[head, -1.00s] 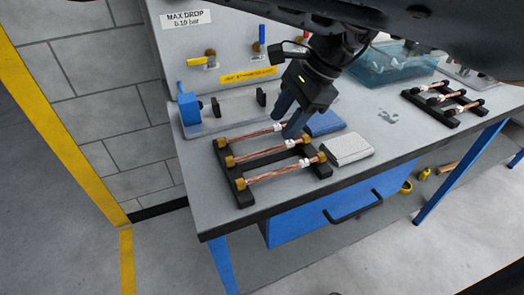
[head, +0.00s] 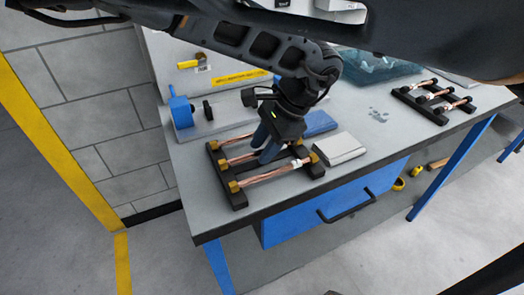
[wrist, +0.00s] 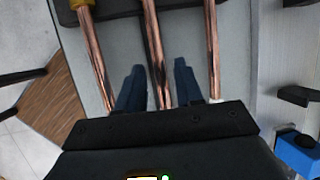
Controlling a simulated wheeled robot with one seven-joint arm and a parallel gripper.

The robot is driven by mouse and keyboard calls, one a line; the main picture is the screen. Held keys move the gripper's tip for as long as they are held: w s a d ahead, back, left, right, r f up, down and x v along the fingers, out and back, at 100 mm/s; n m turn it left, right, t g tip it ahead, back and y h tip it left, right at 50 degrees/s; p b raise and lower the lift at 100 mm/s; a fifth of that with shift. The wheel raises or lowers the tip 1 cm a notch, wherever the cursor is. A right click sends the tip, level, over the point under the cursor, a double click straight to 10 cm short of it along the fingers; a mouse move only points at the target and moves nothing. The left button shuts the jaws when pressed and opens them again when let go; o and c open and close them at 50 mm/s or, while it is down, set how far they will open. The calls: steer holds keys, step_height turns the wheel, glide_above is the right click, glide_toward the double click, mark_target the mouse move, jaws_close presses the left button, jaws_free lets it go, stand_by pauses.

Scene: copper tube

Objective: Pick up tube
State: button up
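A black rack (head: 237,199) on the left part of the workbench holds three copper tubes with brass end fittings: a back tube (head: 236,141), a middle tube (head: 240,158) and a front tube (head: 262,177). My gripper (head: 264,156) points down over the rack, its blue fingers hiding part of the middle tube. In the wrist view my gripper (wrist: 158,65) is open, one finger on each side of the middle tube (wrist: 153,40), with a visible gap. The other tubes lie outside the fingers, at left (wrist: 93,55) and right (wrist: 212,45). Contact with the tube cannot be made out.
A silver-grey block (head: 340,149) and a blue pad (head: 320,123) lie right of the rack. A blue fixture (head: 181,108) stands at the bench's back left. A second rack (head: 432,112) with tubes and a clear bluish bin (head: 372,66) are farther right.

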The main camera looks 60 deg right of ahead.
jaws_close()
steer(key=shift+r, duration=0.1)
stand_by(0.3)
